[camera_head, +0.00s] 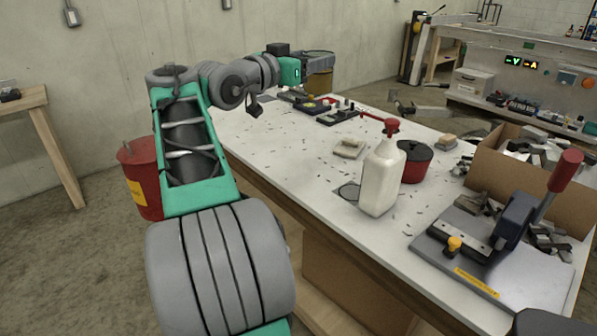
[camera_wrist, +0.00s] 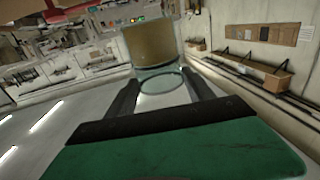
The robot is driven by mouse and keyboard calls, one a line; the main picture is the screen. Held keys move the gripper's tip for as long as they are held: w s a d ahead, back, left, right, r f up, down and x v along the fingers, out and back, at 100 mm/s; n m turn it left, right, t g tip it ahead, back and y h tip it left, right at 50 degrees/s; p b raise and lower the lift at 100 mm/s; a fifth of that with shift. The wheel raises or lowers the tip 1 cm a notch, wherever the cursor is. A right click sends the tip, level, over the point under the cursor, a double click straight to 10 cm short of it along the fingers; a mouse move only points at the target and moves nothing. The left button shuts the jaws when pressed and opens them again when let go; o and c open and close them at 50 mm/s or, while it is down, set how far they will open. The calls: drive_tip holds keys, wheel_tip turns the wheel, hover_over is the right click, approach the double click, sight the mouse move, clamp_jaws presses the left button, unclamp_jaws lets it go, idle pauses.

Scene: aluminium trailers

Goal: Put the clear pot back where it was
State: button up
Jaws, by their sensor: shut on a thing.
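The clear pot (camera_head: 319,83) has a clear, round upper part and brown-amber contents. My gripper (camera_head: 322,57) is shut on it near its top, at the far left end of the white workbench (camera_head: 290,150). In the head view the pot looks upright; I cannot tell whether its base touches the bench. In the wrist view the pot (camera_wrist: 150,44) sits between the two fingers of my gripper (camera_wrist: 163,88), its round clear end nearest the palm.
Dark tools (camera_head: 312,104) lie on the bench just below the pot. A white bottle (camera_head: 381,180) with a red top, a red pot (camera_head: 415,163), a lever press (camera_head: 500,245) and a cardboard box (camera_head: 505,178) stand nearer. A red bin (camera_head: 140,180) is on the floor.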

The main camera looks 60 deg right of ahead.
sight(314, 90)
drive_tip(key=shift+n+t, duration=0.6)
drive_tip(key=shift+t, duration=0.3)
drive_tip(key=a+f, duration=0.1)
drive_tip(key=f, duration=0.1)
drive_tip(key=a+f, duration=0.1)
drive_tip(key=f, duration=0.3)
drive_tip(key=shift+s+a+f, duration=0.35)
drive_tip(key=shift+s+a, duration=0.05)
wheel_tip(314, 90, down, 11)
drive_tip(key=w+n+t, duration=0.1)
drive_tip(key=w+t, duration=0.1)
drive_tip(key=w, duration=0.1)
drive_tip(key=shift+n+h, duration=0.3)
drive_tip(key=w+d+f, duration=0.2)
drive_tip(key=d+f, duration=0.2)
drive_tip(key=w+d+f, duration=0.2)
drive_tip(key=d+f, duration=0.2)
drive_tip(key=w+d+f, duration=0.2)
drive_tip(key=d+f, duration=0.1)
drive_tip(key=f, duration=0.1)
drive_tip(key=shift+w+d+f, duration=0.2)
drive_tip(key=shift+w+d, duration=0.1)
drive_tip(key=shift+d, duration=0.1)
drive_tip(key=shift+f, duration=0.4)
drive_tip(key=o, duration=1.7)
drive_tip(key=shift+c, duration=0.2)
drive_tip(key=shift+r, duration=0.15)
